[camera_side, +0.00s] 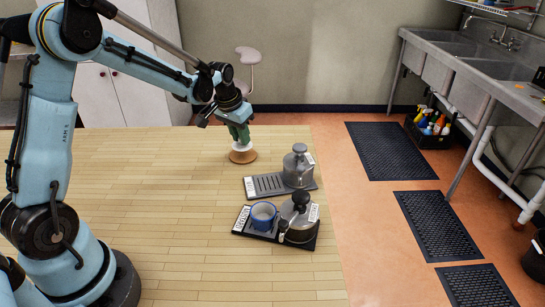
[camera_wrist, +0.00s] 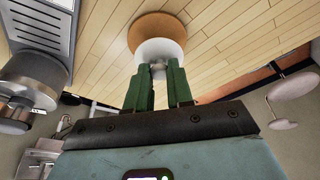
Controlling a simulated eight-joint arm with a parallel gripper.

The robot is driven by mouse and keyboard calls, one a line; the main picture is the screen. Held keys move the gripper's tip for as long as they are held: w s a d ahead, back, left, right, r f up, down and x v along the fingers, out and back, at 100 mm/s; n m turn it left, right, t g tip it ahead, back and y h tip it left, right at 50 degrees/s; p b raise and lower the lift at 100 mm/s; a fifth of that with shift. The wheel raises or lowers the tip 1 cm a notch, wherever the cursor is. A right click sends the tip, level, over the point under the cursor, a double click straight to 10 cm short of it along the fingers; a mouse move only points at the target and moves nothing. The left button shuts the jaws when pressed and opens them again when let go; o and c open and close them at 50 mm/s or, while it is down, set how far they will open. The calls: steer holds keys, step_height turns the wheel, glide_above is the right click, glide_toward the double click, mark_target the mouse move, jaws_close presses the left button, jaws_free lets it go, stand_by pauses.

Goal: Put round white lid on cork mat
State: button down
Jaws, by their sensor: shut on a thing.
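My gripper (camera_side: 238,137) points down near the far edge of the wooden table. Its green fingers (camera_wrist: 159,76) are shut on the small grey knob of the round white lid (camera_wrist: 160,49). In the side view the lid (camera_side: 242,147) shows as a pale shape just under the fingers. The round brown cork mat (camera_side: 243,158) lies on the table directly below the lid; it also shows in the wrist view (camera_wrist: 158,21). The lid covers part of the mat. I cannot tell whether the lid touches the mat or hangs slightly above it.
A dark tray (camera_side: 266,184) with a grey lidded canister (camera_side: 298,168) stands to the right. The table's left and middle are clear.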

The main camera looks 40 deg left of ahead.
steer(key=shift+f, duration=1.15)
steer(key=shift+f, duration=0.15)
steer(key=c, duration=1)
jaws_free()
steer(key=a+v, duration=0.1)
steer(key=v, duration=1.1)
steer(key=s+d+m+t, duration=0.1)
steer(key=s+d+t, duration=0.3)
steer(key=s+d, duration=1)
steer(key=shift+m+h, duration=0.3)
steer(key=shift+m, duration=0.1)
